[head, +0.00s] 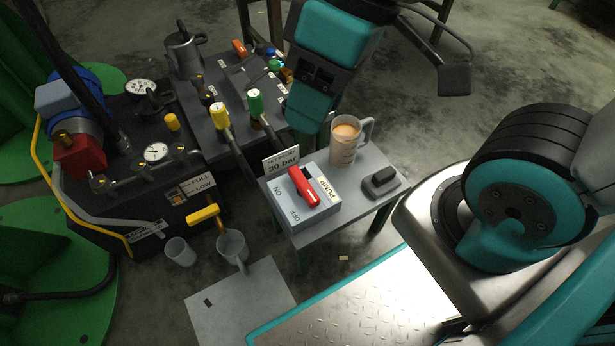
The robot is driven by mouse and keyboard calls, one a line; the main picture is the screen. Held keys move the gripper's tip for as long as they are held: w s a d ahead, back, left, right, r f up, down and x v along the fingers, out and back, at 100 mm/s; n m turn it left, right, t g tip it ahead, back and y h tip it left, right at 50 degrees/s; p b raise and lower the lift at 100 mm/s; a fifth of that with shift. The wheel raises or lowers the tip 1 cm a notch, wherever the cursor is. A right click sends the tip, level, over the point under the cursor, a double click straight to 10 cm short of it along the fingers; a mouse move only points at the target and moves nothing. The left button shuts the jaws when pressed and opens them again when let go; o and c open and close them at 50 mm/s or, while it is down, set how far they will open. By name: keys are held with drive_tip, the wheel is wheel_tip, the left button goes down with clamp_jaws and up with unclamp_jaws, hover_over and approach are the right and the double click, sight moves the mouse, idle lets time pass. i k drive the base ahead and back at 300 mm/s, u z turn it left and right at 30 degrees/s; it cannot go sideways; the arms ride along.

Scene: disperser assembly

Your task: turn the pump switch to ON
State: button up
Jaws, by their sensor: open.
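The pump switch (303,190) is a red handle on a grey box marked ON, OFF and PUMP, standing on a small grey table (295,237). The handle lies slantwise, from upper left to lower right. ON is printed to its left, OFF by its lower end and PUMP to its right. Which end marks the setting is unclear, so I cannot tell the setting surely. My teal and black arm comes in at the top, above and behind the switch box, apart from the handle in the picture. I cannot make out my gripper's fingers.
A clear mug of brown liquid (344,142) and a dark block (381,181) stand right of the switch. A "30 bar" sign (282,163) stands behind it. Gauges, valves and yellow and green handles crowd the left. Two cups (180,252) (232,247) stand lower left.

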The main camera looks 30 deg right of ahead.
sight(305, 190)
drive_tip(key=k, duration=1)
drive_tip(key=u, duration=1.8)
drive_tip(key=i, duration=1.55)
drive_tip(key=z, duration=1.95)
